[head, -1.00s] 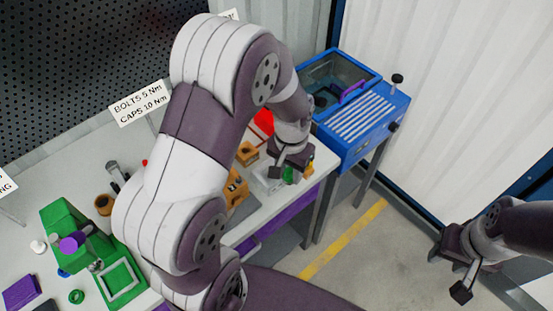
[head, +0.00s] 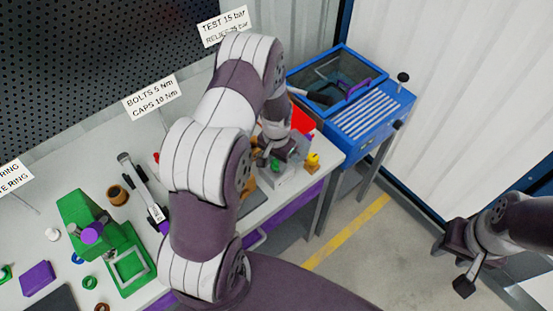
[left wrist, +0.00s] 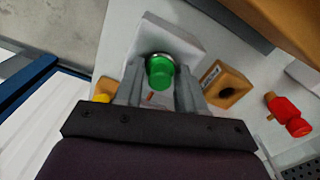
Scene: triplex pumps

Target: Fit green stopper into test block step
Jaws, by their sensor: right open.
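The green stopper (head: 275,165) is between the fingers of my left gripper (head: 273,158). In the left wrist view the green stopper (left wrist: 160,72) fills the gap between the two grey fingers. The pale test block (head: 287,181) is directly under it; the block (left wrist: 172,35) also shows behind the stopper in the left wrist view. A metal ring shows around the stopper's far end. I cannot tell whether the stopper is seated in the block or just above it. My right gripper (head: 452,268) is open and empty over the floor at the right.
A yellow part (head: 312,161) stands close right of the block. An orange block with a hole (left wrist: 227,86) and a red part (left wrist: 288,115) are nearby. A blue test bench (head: 352,105) adjoins the table. A green fixture (head: 95,225) stands at the left.

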